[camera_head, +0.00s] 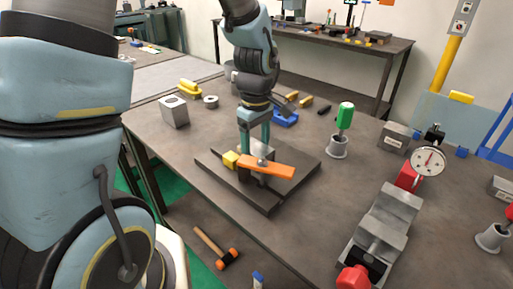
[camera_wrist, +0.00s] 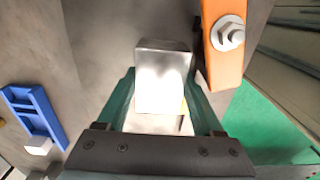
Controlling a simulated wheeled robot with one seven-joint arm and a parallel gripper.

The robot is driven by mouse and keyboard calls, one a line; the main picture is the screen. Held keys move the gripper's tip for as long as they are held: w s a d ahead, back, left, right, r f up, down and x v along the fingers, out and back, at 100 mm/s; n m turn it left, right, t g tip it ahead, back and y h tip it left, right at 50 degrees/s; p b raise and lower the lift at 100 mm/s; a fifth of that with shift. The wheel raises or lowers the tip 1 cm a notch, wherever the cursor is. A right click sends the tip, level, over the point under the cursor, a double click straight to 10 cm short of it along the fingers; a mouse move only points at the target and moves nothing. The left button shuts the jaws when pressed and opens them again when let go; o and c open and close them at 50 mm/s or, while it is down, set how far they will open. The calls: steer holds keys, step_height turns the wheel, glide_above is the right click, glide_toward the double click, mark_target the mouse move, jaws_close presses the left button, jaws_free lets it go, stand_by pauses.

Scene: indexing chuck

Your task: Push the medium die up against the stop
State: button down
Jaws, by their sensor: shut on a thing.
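My gripper (camera_head: 254,150) points down over a dark base plate (camera_head: 291,189) on the workbench. Its two green fingers are shut on a plain silver-grey metal block, seemingly the medium die (camera_wrist: 163,80), which fills the space between them in the wrist view. In the head view the block (camera_head: 264,148) is partly hidden by the fingers and an orange bar. The orange bar (camera_head: 278,170), with a bolt and nut, lies just in front of it. A small yellow block (camera_head: 231,160) sits beside the left finger. I cannot tell which part is the stop or whether the die touches it.
A grey block with a hole (camera_head: 174,112) and a metal ring (camera_head: 211,102) stand left on the bench. A blue holder (camera_head: 286,119) lies behind my gripper. A green-handled tool (camera_head: 344,118) stands in a cup to the right. A vise (camera_head: 385,226) is at front right.

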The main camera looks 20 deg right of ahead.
steer(key=shift+s+a, duration=0.2)
steer(key=shift+a, duration=0.1)
stand_by(0.5)
jaws_free()
step_height(320, 180, up, 11)
steer(key=b, duration=0.2)
steer(key=w+a+f+m, duration=0.1)
steer(key=a+f+m, duration=0.2)
steer(key=a, duration=0.8)
steer(key=w+a+f+m+t, duration=0.1)
steer(key=a+f+m, duration=0.3)
steer(key=a, duration=0.8)
steer(key=shift+w+t, duration=0.25)
steer(key=shift+t, duration=0.05)
